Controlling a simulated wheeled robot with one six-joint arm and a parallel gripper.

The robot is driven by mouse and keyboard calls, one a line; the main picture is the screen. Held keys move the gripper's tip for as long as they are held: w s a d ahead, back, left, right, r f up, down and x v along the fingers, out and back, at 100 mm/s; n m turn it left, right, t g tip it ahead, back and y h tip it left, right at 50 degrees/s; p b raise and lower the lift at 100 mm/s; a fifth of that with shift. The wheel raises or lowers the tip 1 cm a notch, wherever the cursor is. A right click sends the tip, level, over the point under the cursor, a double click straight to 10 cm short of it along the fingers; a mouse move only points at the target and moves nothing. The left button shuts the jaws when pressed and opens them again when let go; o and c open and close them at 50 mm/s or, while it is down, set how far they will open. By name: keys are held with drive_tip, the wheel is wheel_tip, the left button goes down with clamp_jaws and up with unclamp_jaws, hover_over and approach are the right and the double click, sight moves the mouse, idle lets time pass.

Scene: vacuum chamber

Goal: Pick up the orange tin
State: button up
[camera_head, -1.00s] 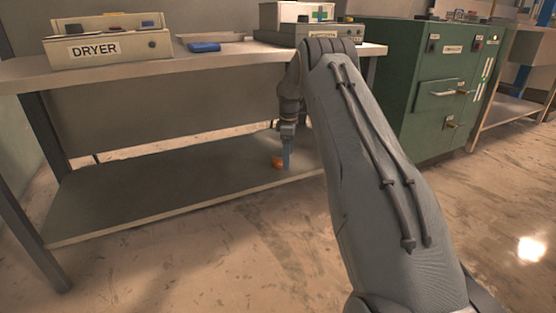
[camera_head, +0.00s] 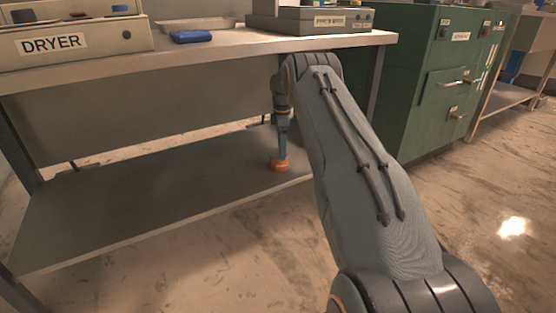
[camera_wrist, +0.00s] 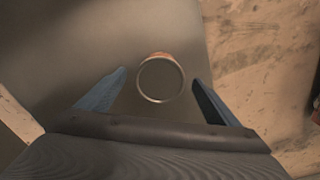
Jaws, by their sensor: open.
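The orange tin (camera_head: 280,167) stands on the lower shelf of the bench, near its front right part. In the wrist view the tin (camera_wrist: 161,79) shows from above as a round rim with an orange side at the top edge. My gripper (camera_head: 282,157) points down over the tin. In the wrist view my gripper (camera_wrist: 159,78) is open, with one blue finger on each side of the tin and visible space between each finger and the rim. I cannot tell how far the fingertips reach down the tin.
The lower shelf (camera_head: 150,205) is otherwise bare. Above it, the bench top (camera_head: 210,57) carries a dryer box (camera_head: 70,40), a blue object (camera_head: 191,37) and a grey device (camera_head: 310,20). A green cabinet (camera_head: 425,95) stands at the right.

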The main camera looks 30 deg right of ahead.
drive_tip(key=shift+w+a+f+b, duration=0.1)
drive_tip(key=shift+a+f+b, duration=0.1)
drive_tip(key=shift+f, duration=0.35)
drive_tip(key=shift+a+f+b, duration=0.15)
drive_tip(key=shift+f+b, duration=0.05)
drive_tip(key=shift+f, duration=0.35)
wheel_tip(320, 180, down, 5)
drive_tip(key=b, duration=0.2)
drive_tip(key=shift+r+b, duration=0.2)
drive_tip(key=shift+b, duration=0.15)
drive_tip(key=c, duration=1)
drive_tip(key=shift+r, duration=0.1)
